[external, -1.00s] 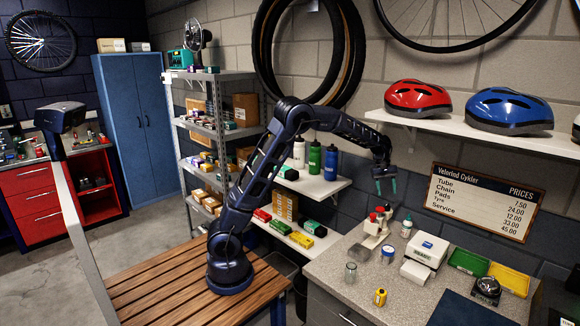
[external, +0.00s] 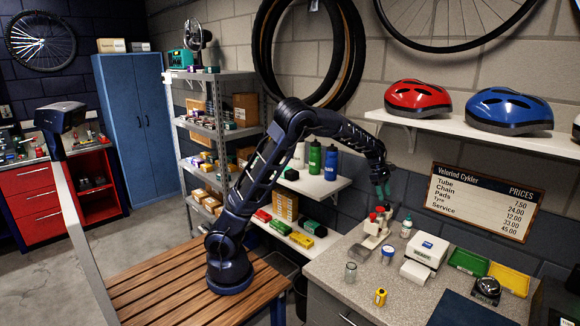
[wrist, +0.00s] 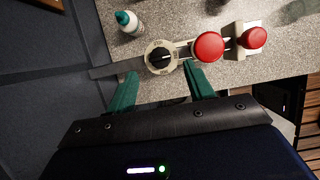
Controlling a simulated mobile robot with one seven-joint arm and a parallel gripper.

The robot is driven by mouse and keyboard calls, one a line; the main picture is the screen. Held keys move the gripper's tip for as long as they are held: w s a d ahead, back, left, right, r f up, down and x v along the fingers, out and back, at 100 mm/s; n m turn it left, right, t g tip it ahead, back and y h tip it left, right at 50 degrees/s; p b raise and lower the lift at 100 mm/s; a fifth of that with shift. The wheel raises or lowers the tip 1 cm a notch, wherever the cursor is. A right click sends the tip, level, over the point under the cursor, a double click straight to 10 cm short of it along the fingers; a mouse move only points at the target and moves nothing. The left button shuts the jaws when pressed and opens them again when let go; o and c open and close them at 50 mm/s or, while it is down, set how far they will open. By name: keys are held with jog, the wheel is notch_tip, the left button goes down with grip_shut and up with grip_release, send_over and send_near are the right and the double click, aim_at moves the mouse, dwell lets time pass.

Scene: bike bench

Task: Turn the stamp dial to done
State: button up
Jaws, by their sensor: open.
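The stamp dial (wrist: 161,57) is a round pale disc with a black knob across its middle, seen from above in the wrist view. Its lettering is too small to read. It sits in line with two red knobs, the nearer one (wrist: 208,47) large and round. In the external view the stamp stand (external: 372,229) with red tops stands on the bench; I cannot make out the dial there. My gripper (wrist: 161,74) is open and empty, its green fingers on either side of the dial in the picture, apparently above it. It also shows over the stamp in the external view (external: 383,190).
A white bottle (wrist: 128,22) with a teal cap stands close by the dial. The wall is close behind.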

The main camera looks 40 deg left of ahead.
aim_at(387, 207)
jog(key=shift+x, duration=2.65)
jog(key=c, duration=1)
